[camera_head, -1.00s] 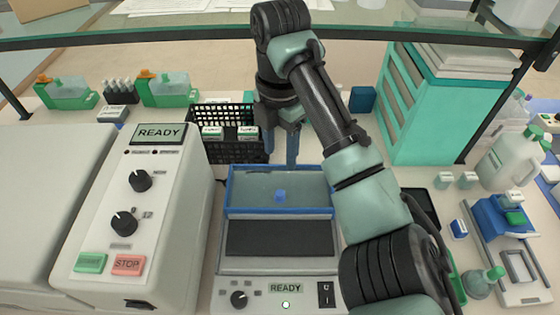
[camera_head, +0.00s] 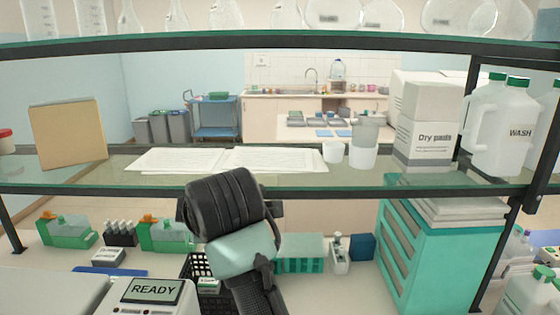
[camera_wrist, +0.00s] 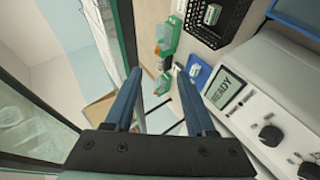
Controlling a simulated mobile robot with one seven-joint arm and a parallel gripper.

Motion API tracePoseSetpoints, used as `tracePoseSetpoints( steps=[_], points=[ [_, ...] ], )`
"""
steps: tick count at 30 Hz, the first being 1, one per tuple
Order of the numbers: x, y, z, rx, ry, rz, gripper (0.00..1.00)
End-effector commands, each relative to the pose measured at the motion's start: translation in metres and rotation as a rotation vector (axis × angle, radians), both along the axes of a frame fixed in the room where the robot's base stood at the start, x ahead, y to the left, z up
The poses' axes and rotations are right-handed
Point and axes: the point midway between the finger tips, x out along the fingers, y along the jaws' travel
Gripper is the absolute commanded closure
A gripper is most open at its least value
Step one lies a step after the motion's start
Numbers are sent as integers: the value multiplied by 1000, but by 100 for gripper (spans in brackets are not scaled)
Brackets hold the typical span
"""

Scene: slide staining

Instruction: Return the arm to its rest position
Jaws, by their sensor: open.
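My gripper (camera_wrist: 158,100) shows in the wrist view with its two blue fingers spread apart and nothing between them. It is up in the air, tilted over the bench, with the shelf edge on the left and the bench on the right of that view. In the head view my arm rises from the bottom middle in front of the shelf; the gripper itself is out of that picture.
A glass shelf (camera_head: 90,183) with a dark front edge crosses close behind my arm. Below are a READY machine (camera_head: 150,292), a black basket (camera_head: 196,268) and a teal drawer cabinet (camera_head: 445,255).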

Motion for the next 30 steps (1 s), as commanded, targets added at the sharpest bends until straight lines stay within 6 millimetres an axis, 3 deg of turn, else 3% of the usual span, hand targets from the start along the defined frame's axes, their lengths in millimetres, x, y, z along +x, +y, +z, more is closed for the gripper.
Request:
tracePoseSetpoints(
  steps=[1, 2, 6, 9, 12, 15, 19, 23, 30],
  points=[
    [-5, 7, 35, 164, -98, -62, 45],
    [-8, 6, 57, 268, -154, -102, 45],
    [-43, -21, 155, 747, -399, -234, 45],
    [-84, -54, 209, 1047, -549, -267, 45],
    [-129, -87, 247, 1280, -679, -259, 45],
    [-168, -111, 270, 1442, -776, -227, 45],
    [-200, -128, 285, 1554, -846, -187, 45],
    [-211, -133, 289, 1589, -868, -171, 50],
    [-210, -133, 290, 1588, -867, -171, 50]
  ],
)
